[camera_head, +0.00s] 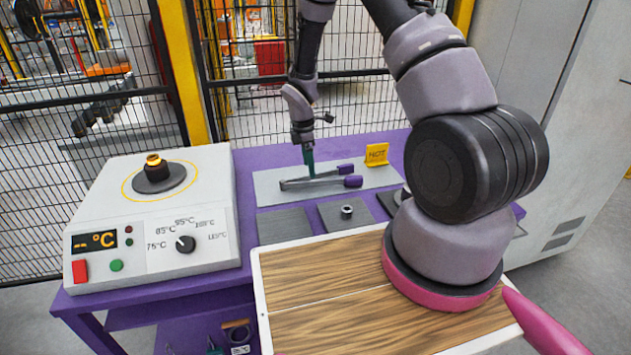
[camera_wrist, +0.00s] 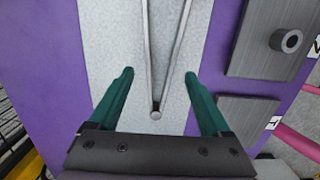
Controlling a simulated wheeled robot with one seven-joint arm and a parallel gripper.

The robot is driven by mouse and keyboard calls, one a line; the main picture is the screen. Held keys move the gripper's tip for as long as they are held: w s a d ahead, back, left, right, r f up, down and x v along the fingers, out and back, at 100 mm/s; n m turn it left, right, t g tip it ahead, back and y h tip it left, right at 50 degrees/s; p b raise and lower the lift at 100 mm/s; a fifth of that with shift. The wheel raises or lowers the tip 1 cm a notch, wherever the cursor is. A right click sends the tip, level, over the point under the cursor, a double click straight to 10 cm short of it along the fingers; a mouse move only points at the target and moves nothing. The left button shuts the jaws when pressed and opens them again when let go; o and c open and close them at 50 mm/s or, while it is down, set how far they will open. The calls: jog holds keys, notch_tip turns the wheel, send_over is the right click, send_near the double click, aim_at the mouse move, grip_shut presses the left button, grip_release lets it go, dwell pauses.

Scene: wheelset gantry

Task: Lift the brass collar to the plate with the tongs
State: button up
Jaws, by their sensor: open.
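The brass collar (camera_head: 154,160) sits on top of a dark stepped piece on the white heater box (camera_head: 190,274) at the left. The tongs (camera_head: 312,181) lie on a light grey mat, with purple ends at the right. In the wrist view the two thin metal legs of the tongs (camera_wrist: 149,60) meet at a round pivot. My gripper (camera_head: 309,170) is over the mat at the tongs, with its green fingers (camera_wrist: 159,75) open on either side of the legs near the pivot. It holds nothing. Two dark square plates (camera_head: 283,222) lie in front of the mat.
A small grey ring (camera_head: 347,211) stands on the right-hand dark plate. A wood-topped surface (camera_head: 330,285) fills the front. A mesh fence (camera_head: 325,105) runs behind the purple table.

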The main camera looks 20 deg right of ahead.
jog(key=shift+d+f, duration=0.15)
jog(key=shift+f, duration=1.2)
jog(key=shift+d+f, duration=0.15)
jog(key=shift+f, duration=1.15)
jog(key=shift+c, duration=0.4)
jog(key=c, duration=0.6)
jog(key=shift+c, duration=0.2)
notch_tip(320, 180, up, 12)
jog(key=shift+a+r, duration=0.1)
